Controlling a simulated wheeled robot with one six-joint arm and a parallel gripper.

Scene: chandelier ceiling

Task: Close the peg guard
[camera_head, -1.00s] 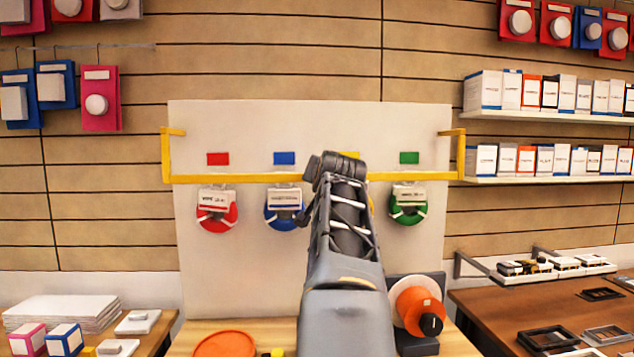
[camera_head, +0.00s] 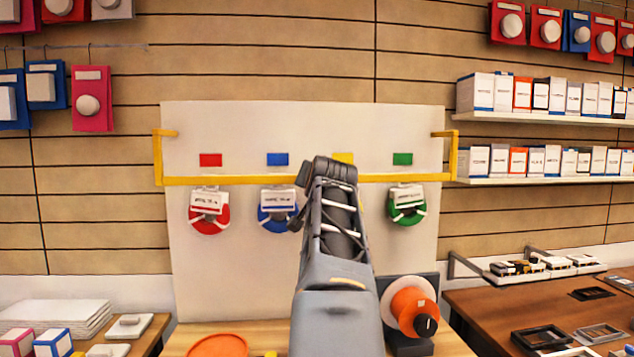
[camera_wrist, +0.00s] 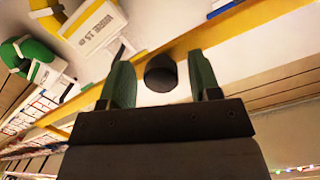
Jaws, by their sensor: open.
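The peg guard is a yellow bar (camera_head: 240,180) on side brackets, running across the upper part of a white board (camera_head: 240,270). A red ring (camera_head: 209,222), a blue ring (camera_head: 278,224) and a green ring (camera_head: 407,215) hang below the bar with white tags. My gripper (camera_head: 332,168) is in front of the bar, right of the blue ring; its fingers are hidden there. In the wrist view my gripper (camera_wrist: 161,80) is open, with a dark round knob (camera_wrist: 160,73) between its fingers; contact cannot be told. The yellow bar (camera_wrist: 170,48) passes just behind.
An orange wheel with a black knob (camera_head: 413,312) stands low, right of my arm. An orange disc (camera_head: 217,346) lies on the bench at the front. Shelves of boxes (camera_head: 540,160) are on the right wall. Stacked sheets (camera_head: 60,317) lie on the left table.

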